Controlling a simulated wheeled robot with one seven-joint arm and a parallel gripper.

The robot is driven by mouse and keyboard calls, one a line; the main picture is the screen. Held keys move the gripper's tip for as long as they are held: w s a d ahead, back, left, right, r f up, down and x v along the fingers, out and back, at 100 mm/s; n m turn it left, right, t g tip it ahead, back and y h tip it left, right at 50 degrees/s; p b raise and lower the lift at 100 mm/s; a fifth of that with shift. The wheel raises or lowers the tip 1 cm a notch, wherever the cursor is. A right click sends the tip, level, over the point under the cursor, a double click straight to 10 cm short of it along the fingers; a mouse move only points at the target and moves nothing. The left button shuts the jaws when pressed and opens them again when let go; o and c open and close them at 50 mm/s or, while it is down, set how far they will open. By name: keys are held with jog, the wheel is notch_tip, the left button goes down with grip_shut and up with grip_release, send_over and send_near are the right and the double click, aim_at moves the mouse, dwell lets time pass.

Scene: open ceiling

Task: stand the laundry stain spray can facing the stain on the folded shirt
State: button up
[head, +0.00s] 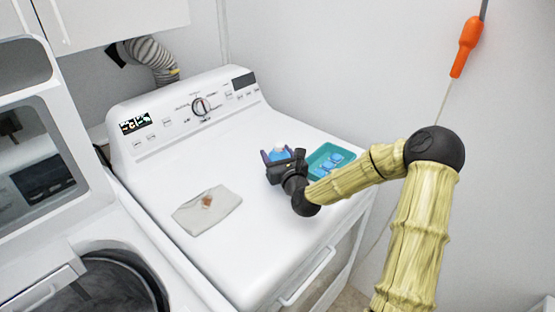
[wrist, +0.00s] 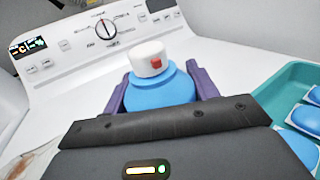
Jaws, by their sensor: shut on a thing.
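The spray can (wrist: 160,88) is blue with a white cap (wrist: 148,58) that carries a red nozzle mark (wrist: 156,62). The nozzle mark faces the wrist camera. In the head view the can (head: 279,152) shows only partly behind my gripper (head: 283,158). My gripper is shut on the can, with a purple finger on each side, over the right part of the dryer top. The can looks upright; whether its base touches the surface is hidden. The folded shirt (head: 225,205) lies flat to the left, near the front, with a brown stain (head: 207,202) on it.
A teal tray (head: 318,170) with blue pods (head: 331,163) sits just right of my gripper. The control panel (head: 160,132) rises at the back of the white machine. The top between shirt and gripper is clear. An open washer (head: 110,285) stands at left.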

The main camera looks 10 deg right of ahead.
notch_tip(320, 180, up, 9)
jog(key=shift+r, duration=0.15)
dwell(0.6)
jog(key=w+d+f+m+g+h, duration=0.7)
jog(key=m+h, duration=0.5)
jog(key=h, duration=0.5)
jog(key=s+a+r+m+g+h, duration=0.1)
jog(key=s+a+r+m+g, duration=0.1)
jog(key=a, duration=0.4)
jog(key=s+a+r+m+g+h, duration=0.2)
jog(key=s+a+r+m+g, duration=0.1)
jog(key=a+r+m+g, duration=0.1)
jog(key=a+r+g, duration=0.1)
jog(key=a+g, duration=0.1)
jog(key=shift+s+a+h, duration=0.3)
notch_tip(320, 180, down, 6)
jog(key=p, duration=0.1)
